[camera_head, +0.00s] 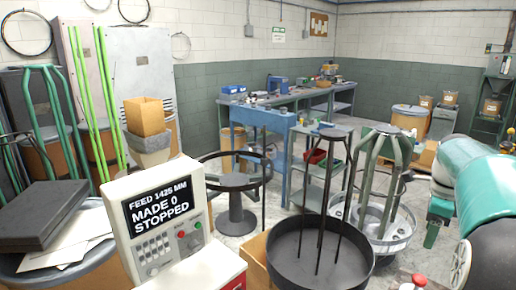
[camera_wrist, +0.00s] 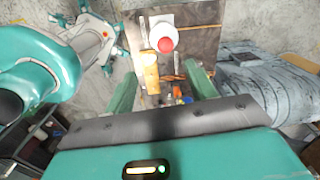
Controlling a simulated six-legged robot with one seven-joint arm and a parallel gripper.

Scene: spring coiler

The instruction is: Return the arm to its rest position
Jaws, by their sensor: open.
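My gripper (camera_wrist: 162,92) shows in the wrist view with its two green fingers spread apart. The gap between them is empty, and small orange, yellow and blue items show through it in the background. A red round button (camera_wrist: 165,44) on a white base shows beyond the fingertips, apart from them. My teal and white arm (camera_head: 478,195) fills the right side of the head view. The gripper itself does not show clearly there. A red-topped button (camera_head: 419,280) stands at the bottom edge of the head view, close to the arm.
A control box (camera_head: 166,222) reads "FEED 1425 MM, MADE 0, STOPPED". A round black tray (camera_head: 318,252) with upright rods stands centre front, beside a metal stand with green legs (camera_head: 383,175). A blue workbench (camera_head: 268,120) stands behind. Some bare floor shows between the stands.

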